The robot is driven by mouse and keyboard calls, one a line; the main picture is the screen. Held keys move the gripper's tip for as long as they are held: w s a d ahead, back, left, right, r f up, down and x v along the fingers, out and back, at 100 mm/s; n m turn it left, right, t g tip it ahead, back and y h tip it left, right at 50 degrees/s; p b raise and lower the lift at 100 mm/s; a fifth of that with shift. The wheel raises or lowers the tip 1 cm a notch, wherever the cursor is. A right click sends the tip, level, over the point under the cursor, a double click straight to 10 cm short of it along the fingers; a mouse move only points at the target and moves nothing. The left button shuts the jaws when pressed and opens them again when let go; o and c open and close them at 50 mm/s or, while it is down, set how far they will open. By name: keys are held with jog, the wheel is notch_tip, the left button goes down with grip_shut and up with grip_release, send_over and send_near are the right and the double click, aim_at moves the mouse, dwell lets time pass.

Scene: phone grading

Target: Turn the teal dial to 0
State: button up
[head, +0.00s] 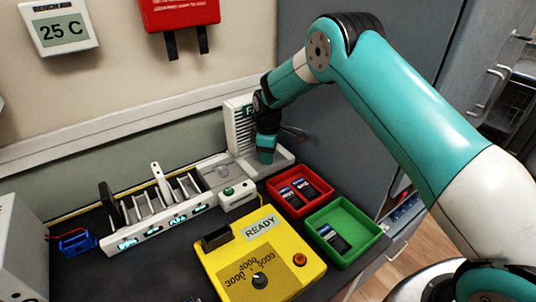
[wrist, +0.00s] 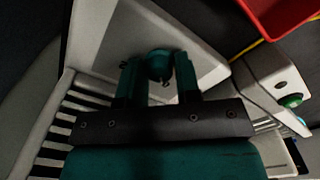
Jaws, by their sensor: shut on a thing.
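The teal dial (wrist: 158,63) shows in the wrist view on a light grey panel (wrist: 120,30), between the two teal fingers. My gripper (wrist: 159,72) is shut on the dial, with one finger on each side of it. Small dark marks stand around the dial, but I cannot read its setting. In the head view my gripper (head: 266,157) points down at the base of a white slotted unit (head: 240,122) at the back. The dial is hidden there by the gripper.
A red tray (head: 327,204) and a green tray (head: 375,240) with phones lie at front right. A yellow READY box (head: 222,262) with a black knob stands in front. A white green-button box (head: 239,198) and a slotted rack (head: 140,238) stand to the left.

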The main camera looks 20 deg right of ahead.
jog(key=o, duration=0.9)
jog(key=shift+r, duration=0.15)
notch_tip(320, 180, up, 17)
jog(key=shift+r+b, duration=0.1)
jog(key=shift+b, duration=0.75)
jog(key=s+a+r+m+y, duration=0.1)
jog(key=s+r, duration=0.1)
jog(key=s, duration=1.1)
jog(key=s+a+r+m+y, duration=0.1)
jog(key=s+a+r+m, duration=0.1)
jog(key=s, duration=1.1)
jog(key=s+a+r+m+y, duration=0.2)
jog(key=s, duration=1.1)
jog(key=shift+a+r, duration=0.2)
jog(key=shift+r, duration=0.1)
